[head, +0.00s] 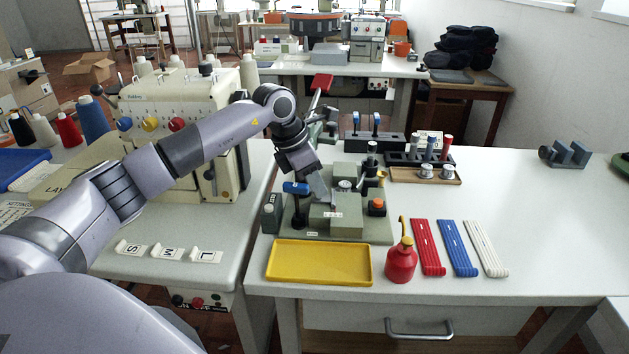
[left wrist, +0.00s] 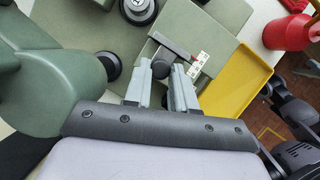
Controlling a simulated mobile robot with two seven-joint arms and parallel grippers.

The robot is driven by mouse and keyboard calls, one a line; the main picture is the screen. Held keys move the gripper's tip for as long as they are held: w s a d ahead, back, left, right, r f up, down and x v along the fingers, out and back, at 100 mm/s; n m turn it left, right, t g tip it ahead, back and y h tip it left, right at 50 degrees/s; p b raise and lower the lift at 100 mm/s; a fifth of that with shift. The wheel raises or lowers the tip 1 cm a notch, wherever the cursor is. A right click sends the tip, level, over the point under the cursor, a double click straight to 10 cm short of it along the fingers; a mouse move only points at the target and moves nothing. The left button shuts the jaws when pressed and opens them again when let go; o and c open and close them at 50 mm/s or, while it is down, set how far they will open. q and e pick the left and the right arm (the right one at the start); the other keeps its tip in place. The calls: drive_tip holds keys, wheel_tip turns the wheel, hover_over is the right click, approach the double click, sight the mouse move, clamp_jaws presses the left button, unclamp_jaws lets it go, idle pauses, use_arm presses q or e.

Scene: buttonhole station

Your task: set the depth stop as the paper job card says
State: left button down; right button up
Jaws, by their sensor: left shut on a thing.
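A grey-green buttonhole machine (head: 349,216) stands on the white table, with a small white printed label on its front. My left gripper (head: 325,194) reaches down to it from behind and left. The bar lies beside a small white scale label (left wrist: 198,63), too small to read. I take the bar for the depth stop.
A yellow tray (head: 318,263) lies in front of the machine. A red oil can (head: 401,256) and red, blue and white strips (head: 457,248) lie to its right. A wooden tray (head: 425,175) is behind. The table's right side is mostly clear.

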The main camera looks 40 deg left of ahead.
use_arm(q)
drive_tip(key=shift+w+d+r, duration=0.1)
drive_tip(key=shift+w+d, duration=0.3)
drive_tip(key=shift+d, duration=0.2)
drive_tip(key=c, duration=0.9)
unclamp_jaws()
drive_tip(key=shift+d, duration=0.1)
drive_tip(key=shift+c, duration=0.2)
drive_tip(key=v, duration=0.7)
